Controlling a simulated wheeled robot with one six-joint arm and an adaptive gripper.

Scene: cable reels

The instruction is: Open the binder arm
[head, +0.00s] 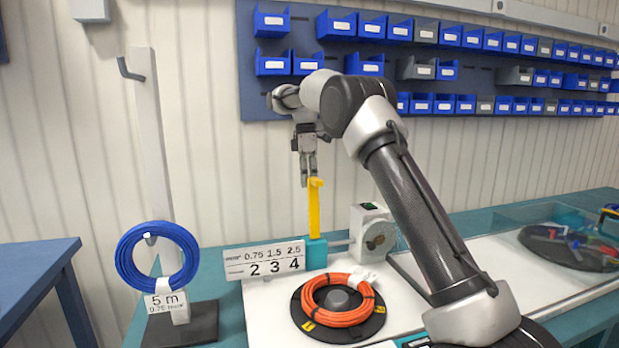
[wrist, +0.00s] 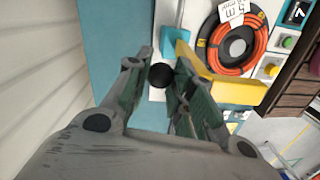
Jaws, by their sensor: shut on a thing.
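The yellow binder arm (head: 314,208) stands upright on a teal block (head: 316,253) at the back of the white work surface. My gripper (head: 308,178) points down at the top end of the arm. It is shut on the binder arm near that end. In the wrist view the yellow arm (wrist: 225,84) runs right from beside the right finger of my gripper (wrist: 163,62). The exact contact between fingers and arm is hard to see. An orange cable coil (head: 338,302) lies on a black turntable in front of the binder.
A number sign (head: 264,261) stands left of the teal block, and a grey-white device (head: 372,232) stands right of it. A blue coil (head: 157,256) hangs on a stand at the left. Blue bins (head: 450,36) line the back wall. A clear-walled tray (head: 555,250) is at the right.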

